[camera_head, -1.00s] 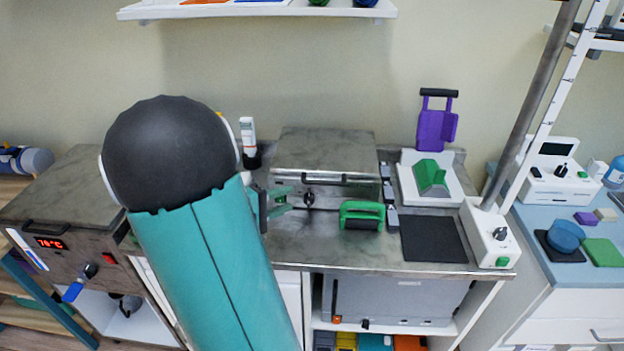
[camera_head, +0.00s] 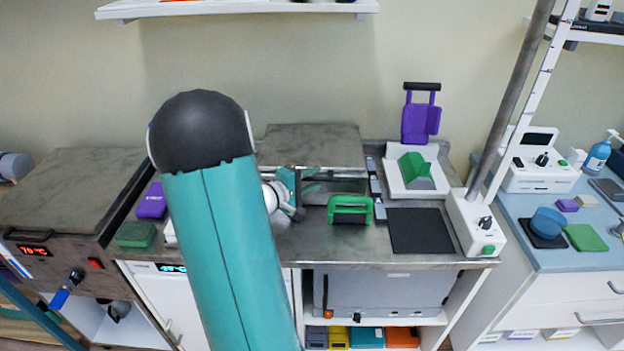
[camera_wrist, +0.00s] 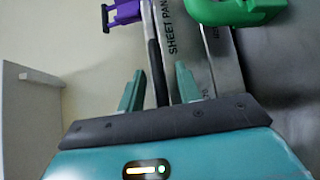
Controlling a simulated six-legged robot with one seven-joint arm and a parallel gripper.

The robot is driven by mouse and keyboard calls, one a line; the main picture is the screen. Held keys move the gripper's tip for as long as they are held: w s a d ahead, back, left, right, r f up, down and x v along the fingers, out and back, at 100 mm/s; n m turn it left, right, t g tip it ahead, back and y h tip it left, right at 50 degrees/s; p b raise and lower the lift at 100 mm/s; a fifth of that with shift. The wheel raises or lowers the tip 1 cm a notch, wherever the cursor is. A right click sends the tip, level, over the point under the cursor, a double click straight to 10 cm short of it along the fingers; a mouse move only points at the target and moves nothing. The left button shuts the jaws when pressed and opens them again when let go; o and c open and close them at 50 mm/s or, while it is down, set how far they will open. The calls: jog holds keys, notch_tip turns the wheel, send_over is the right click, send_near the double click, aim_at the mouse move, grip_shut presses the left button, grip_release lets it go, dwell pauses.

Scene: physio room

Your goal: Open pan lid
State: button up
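The pan is a grey metal box with a flat lid (camera_head: 313,143) at the back of the steel counter. Its front edge is partly hidden behind my gripper. My gripper (camera_head: 316,180) is at the box's front, with its two green fingers pointing right and spread apart. In the wrist view, the fingers of my gripper (camera_wrist: 158,85) are open, and a dark bar (camera_wrist: 154,60), which looks like the lid handle, lies between them. Contact cannot be told. A strip marked "SHEET PAN" (camera_wrist: 172,40) runs beside the bar. The lid looks closed.
A dark mat (camera_head: 420,231), a white tray with a green wedge (camera_head: 416,170) and a purple holder (camera_head: 420,120) are further right. A grey pole (camera_head: 510,100) rises beyond.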

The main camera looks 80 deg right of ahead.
jog(key=shift+s+d, duration=0.1)
grip_shut()
jog(key=shift+r, duration=0.1)
